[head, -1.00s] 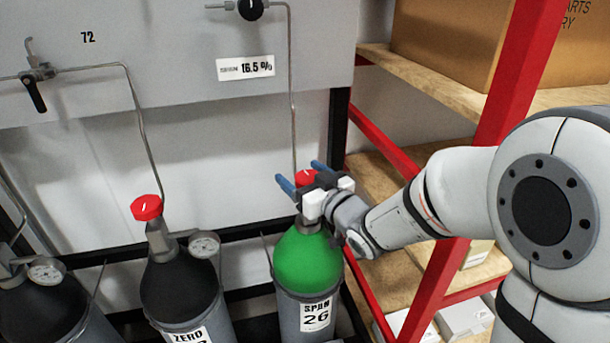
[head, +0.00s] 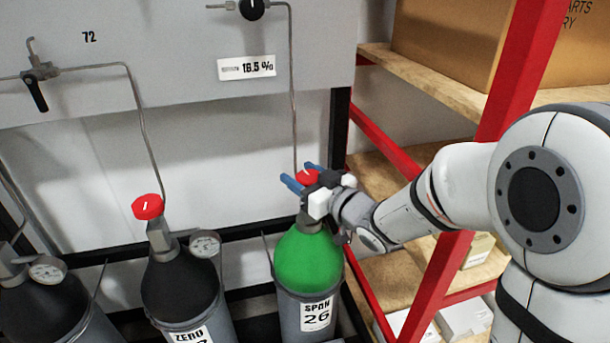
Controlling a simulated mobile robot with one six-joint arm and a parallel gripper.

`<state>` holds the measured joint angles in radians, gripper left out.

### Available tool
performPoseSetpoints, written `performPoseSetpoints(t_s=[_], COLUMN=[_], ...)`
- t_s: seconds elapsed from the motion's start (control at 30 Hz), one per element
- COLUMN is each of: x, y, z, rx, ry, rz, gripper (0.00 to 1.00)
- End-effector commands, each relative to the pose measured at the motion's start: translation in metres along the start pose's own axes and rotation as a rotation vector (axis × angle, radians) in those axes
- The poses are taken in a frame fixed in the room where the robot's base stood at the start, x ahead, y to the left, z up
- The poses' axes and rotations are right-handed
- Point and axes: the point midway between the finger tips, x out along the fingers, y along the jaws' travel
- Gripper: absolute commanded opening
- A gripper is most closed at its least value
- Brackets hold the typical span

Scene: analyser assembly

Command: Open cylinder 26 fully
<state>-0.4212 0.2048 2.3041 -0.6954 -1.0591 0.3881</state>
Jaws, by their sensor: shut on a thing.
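Cylinder 26 (head: 308,262) has a green shoulder and a grey body, with a label reading "SPAN 26" (head: 317,315). It stands upright at the right end of the row. Its red valve knob (head: 307,176) sits on top, partly hidden by my gripper. My gripper (head: 297,178), with blue fingers, reaches in from the right and is shut on the red knob, one finger on each side. The valve neck below is mostly hidden behind the gripper.
A black cylinder labelled "ZERO" (head: 180,285), with a red knob (head: 148,207) and gauge (head: 205,244), stands to the left. Another dark cylinder (head: 45,312) is at far left. A red-framed shelf (head: 440,270) is close on the right. A thin pipe (head: 292,100) runs above the knob.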

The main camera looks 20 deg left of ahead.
Motion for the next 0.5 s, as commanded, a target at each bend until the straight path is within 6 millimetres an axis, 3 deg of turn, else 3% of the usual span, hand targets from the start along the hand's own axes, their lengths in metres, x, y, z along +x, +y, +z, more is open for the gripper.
performPoseSetpoints(t_s=[0.37, 0.4, 0.5], x=[-0.0002, -0.0002, -0.0003], y=[-0.0001, 0.0, 0.0001], z=[-0.0007, -0.0007, -0.0005], rx=[0.0, 0.0, 0.0], ry=[0.0, 0.0, 0.0], rz=[-0.024, -0.024, -0.023], gripper=[0.29, 0.54, 0.62])
